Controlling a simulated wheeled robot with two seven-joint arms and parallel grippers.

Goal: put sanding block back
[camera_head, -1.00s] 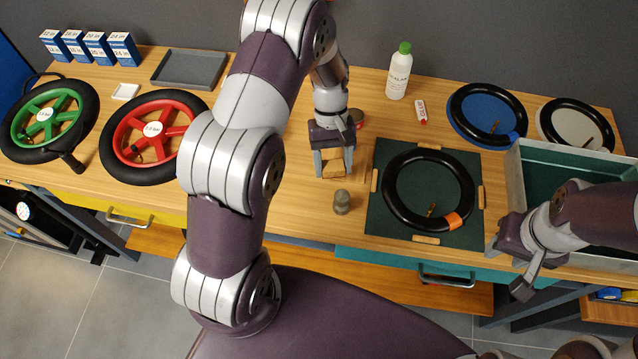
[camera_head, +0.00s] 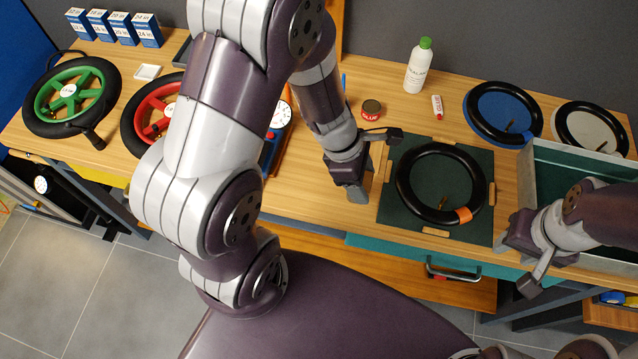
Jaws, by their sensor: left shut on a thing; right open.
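My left gripper (camera_head: 356,192) is just left of the dark green mat (camera_head: 398,218), low over the wooden bench. It is shut on the sanding block, but its fingers and wrist hide the block from this side. I cannot tell whether the block touches the bench. My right gripper (camera_head: 522,258) is open and empty, at the bench's front edge by the grey-walled teal bin (camera_head: 528,180).
A black tyre (camera_head: 402,190) lies on the mat. A glue tin (camera_head: 371,110), white bottle (camera_head: 418,68) and glue tube (camera_head: 437,107) stand behind. A dial gauge (camera_head: 281,116) shows beside my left arm. Wheels (camera_head: 113,98) lie left.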

